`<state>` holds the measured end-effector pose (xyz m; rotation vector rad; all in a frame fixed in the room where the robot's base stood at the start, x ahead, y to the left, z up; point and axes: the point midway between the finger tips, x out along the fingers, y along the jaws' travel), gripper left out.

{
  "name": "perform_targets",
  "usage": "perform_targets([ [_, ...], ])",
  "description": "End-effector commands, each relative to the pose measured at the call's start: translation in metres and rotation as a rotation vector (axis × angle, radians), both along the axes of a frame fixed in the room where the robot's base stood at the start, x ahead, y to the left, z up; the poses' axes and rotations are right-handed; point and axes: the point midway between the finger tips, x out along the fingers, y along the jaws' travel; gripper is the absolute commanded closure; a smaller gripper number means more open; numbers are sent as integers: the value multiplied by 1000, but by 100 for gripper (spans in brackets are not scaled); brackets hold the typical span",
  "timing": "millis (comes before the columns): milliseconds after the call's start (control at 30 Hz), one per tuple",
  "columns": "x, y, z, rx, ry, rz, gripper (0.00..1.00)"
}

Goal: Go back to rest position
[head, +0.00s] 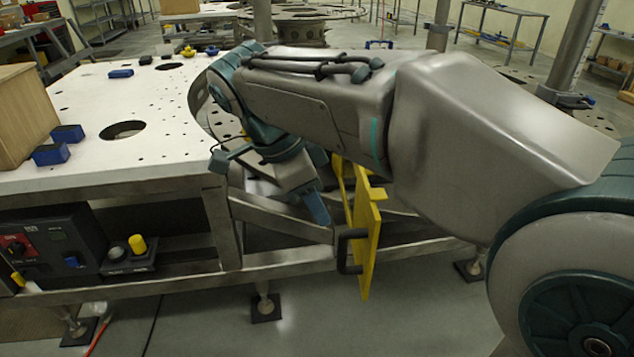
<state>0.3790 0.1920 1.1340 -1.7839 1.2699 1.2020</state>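My arm reaches in from the right and crosses the middle of the head view, in front of the table's right end. My gripper (317,210) points down beside the table's front right corner, below the level of the white top. One blue finger shows clearly; the other is not clear, so I cannot tell whether it is open or shut. No held object shows in it. A yellow panel with a black handle (363,245) stands upright just right of the gripper, partly behind my arm. I cannot tell whether they touch.
The white perforated table (100,165) fills the left, with a wooden box (25,115) and blue blocks (50,154) on it. A control box (55,245) sits on the shelf below. Metal posts (577,45) stand behind my arm. The floor in front (340,325) is clear.

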Motion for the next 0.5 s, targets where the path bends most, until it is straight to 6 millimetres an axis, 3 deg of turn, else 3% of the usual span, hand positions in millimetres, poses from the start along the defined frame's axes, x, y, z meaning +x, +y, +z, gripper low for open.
perform_targets([
  [233, 4, -12, 2, 45, 19, 51, 61],
  [500, 17, -53, 11, 226, 13, 319, 61],
])
